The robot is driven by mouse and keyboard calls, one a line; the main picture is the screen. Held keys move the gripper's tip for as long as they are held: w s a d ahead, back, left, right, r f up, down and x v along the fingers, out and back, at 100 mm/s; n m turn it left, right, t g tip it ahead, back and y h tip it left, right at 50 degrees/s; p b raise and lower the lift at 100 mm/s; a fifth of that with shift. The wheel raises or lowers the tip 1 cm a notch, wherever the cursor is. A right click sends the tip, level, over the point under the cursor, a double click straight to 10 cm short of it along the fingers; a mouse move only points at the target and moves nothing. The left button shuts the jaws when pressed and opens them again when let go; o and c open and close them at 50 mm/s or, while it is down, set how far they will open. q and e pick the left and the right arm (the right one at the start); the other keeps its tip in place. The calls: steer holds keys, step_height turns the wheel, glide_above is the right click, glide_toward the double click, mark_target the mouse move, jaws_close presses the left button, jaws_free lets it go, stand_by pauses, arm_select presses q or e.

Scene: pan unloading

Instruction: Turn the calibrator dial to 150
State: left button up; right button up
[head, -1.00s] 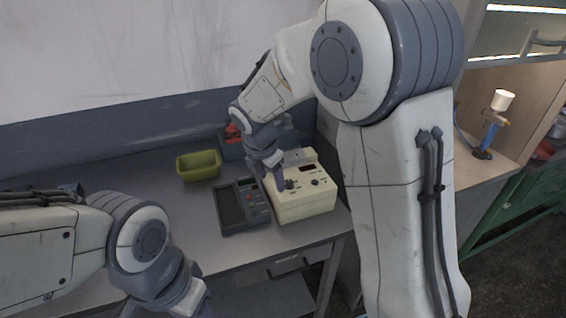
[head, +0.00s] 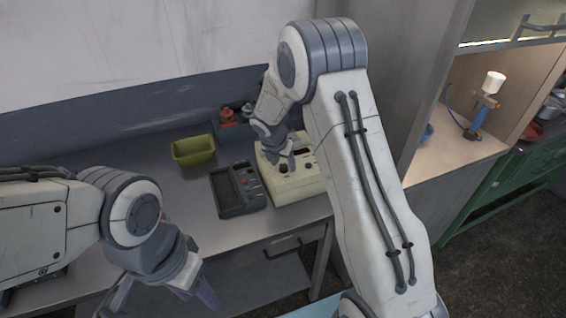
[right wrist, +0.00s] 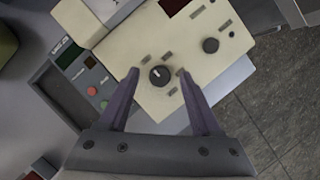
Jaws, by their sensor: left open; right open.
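The calibrator (head: 298,190) is a cream box on the grey table, with a dark display and two dark knobs on its top. In the right wrist view its panel (right wrist: 125,45) fills the middle. A black dial with a white mark (right wrist: 159,76) sits between the two fingertips of my right gripper (right wrist: 158,72), and another dark knob (right wrist: 211,45) is to the upper right. The right gripper is open, with a gap showing on both sides of the dial. It also shows over the calibrator in the head view (head: 285,160). My left gripper (head: 205,290) is open and empty, low at the table's front.
A dark grey device (head: 238,190) with coloured buttons stands close to the calibrator's left. A green bin (head: 193,151) and a blue-grey bin with red items (head: 229,128) are behind. A tall cabinet side (head: 415,110) rises at the right. The table's left part is mostly clear.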

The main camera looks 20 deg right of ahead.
steer(key=shift+f, duration=0.15)
jaws_close()
